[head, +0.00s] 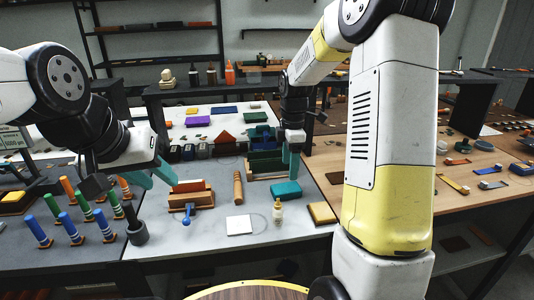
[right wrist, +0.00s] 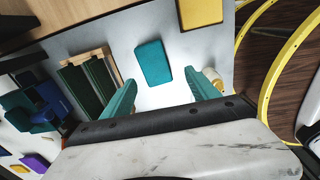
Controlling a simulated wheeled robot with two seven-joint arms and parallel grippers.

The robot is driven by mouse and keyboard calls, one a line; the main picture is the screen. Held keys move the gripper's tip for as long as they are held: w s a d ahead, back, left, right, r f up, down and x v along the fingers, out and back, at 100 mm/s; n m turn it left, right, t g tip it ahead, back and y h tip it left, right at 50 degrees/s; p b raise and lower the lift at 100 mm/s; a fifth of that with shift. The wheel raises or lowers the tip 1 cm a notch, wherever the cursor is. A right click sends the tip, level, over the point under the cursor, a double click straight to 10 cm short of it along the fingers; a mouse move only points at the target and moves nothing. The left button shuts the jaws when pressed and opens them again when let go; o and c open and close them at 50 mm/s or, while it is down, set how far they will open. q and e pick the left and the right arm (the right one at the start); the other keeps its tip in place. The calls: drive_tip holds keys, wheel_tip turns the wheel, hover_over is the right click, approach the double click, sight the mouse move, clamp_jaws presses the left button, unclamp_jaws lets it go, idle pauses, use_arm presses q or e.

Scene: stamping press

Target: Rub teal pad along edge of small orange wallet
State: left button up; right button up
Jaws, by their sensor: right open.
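The teal pad (head: 286,190) lies flat on the grey worktop in the head view. In the right wrist view the teal pad (right wrist: 153,62) lies ahead of and between my right fingertips, apart from them. My right gripper (head: 293,168) is open and empty just above and behind the pad; its spread fingers (right wrist: 163,92) show in the right wrist view. An orange-brown piece (head: 188,186), likely the small orange wallet, stands upright in a wooden holder (head: 200,201). My left gripper (head: 152,179) is open and empty, left of that holder.
A wooden roller (head: 238,188), a blue-handled tool (head: 188,214), a white tile (head: 239,225), a small bottle (head: 278,212) and a yellow block (head: 322,213) surround the work area. Upright coloured tools (head: 68,228) and a dark cup (head: 137,233) stand at left. Green pieces in a holder (head: 265,163) stand behind the pad.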

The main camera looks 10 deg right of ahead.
sight(286, 187)
drive_tip(key=shift+w+a+f+n, duration=0.2)
drive_tip(key=shift+w+f+n, duration=0.3)
drive_tip(key=shift+w+f, duration=0.3)
wheel_tip(286, 187, down, 7)
drive_tip(key=shift+f, duration=0.45)
drive_tip(key=shift+c, duration=0.4)
drive_tip(key=shift+r, duration=0.1)
clamp_jaws()
drive_tip(key=shift+r, duration=2.5)
drive_tip(key=shift+c, duration=2)
unclamp_jaws()
clamp_jaws()
